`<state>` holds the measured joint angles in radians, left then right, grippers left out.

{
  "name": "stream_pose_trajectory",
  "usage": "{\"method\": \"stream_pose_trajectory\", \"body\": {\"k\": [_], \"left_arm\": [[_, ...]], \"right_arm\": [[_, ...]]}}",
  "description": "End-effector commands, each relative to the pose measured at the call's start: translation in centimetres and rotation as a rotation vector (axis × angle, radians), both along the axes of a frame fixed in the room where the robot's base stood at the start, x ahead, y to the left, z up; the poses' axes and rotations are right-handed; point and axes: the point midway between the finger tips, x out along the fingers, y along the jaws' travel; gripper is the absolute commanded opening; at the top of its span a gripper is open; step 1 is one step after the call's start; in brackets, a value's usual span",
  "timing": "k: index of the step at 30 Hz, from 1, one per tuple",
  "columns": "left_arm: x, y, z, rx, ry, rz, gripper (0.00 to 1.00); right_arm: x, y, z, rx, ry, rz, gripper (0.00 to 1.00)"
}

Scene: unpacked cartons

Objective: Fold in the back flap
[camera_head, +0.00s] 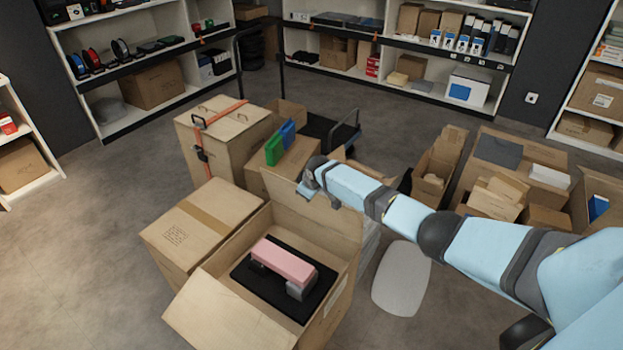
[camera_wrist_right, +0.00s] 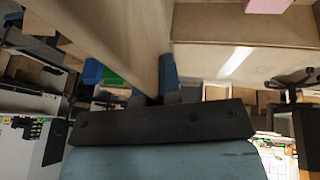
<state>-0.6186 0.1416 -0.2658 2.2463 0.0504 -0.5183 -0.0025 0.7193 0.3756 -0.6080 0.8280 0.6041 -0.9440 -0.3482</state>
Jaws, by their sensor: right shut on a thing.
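The open cardboard carton (camera_head: 350,275) stands in the lower middle of the head view. Its back flap (camera_head: 335,215) stands up and leans outward from the far edge. Its front flap (camera_head: 228,318) is spread outward toward me. Inside lie a black tray (camera_head: 245,273), a pink block (camera_head: 283,261) and a grey rounded part (camera_head: 301,284). My right gripper (camera_head: 307,190) is shut on the back flap's upper edge. In the right wrist view the flap (camera_wrist_right: 140,40) runs between the fingers (camera_wrist_right: 157,95). My left gripper is not in view.
A closed carton (camera_head: 187,230) stands against the open carton's left side. Cartons with green (camera_head: 273,150) and blue items stand just behind the back flap. A pale rounded panel (camera_head: 402,278) lies on the floor to the right. Open cartons stand at the far right.

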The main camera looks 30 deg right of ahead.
Motion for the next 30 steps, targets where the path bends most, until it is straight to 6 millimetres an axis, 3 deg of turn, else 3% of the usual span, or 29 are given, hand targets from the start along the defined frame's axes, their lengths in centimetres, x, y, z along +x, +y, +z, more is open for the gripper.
{"method": "stream_pose_trajectory", "body": {"k": [1, 11, 27, 30], "left_arm": [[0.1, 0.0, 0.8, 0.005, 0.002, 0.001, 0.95], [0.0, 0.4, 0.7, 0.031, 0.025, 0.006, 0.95], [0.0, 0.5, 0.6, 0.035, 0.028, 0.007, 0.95], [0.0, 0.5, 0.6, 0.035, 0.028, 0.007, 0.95]], "right_arm": [[-0.3, 0.5, 0.4, -0.020, -0.008, 0.002, 0.00], [-1.1, 2.1, -0.4, -0.124, -0.062, 0.001, 0.00], [-1.2, 2.3, -0.8, -0.143, -0.072, 0.000, 0.00], [-1.2, 2.3, -0.8, -0.143, -0.072, 0.000, 0.28]]}}
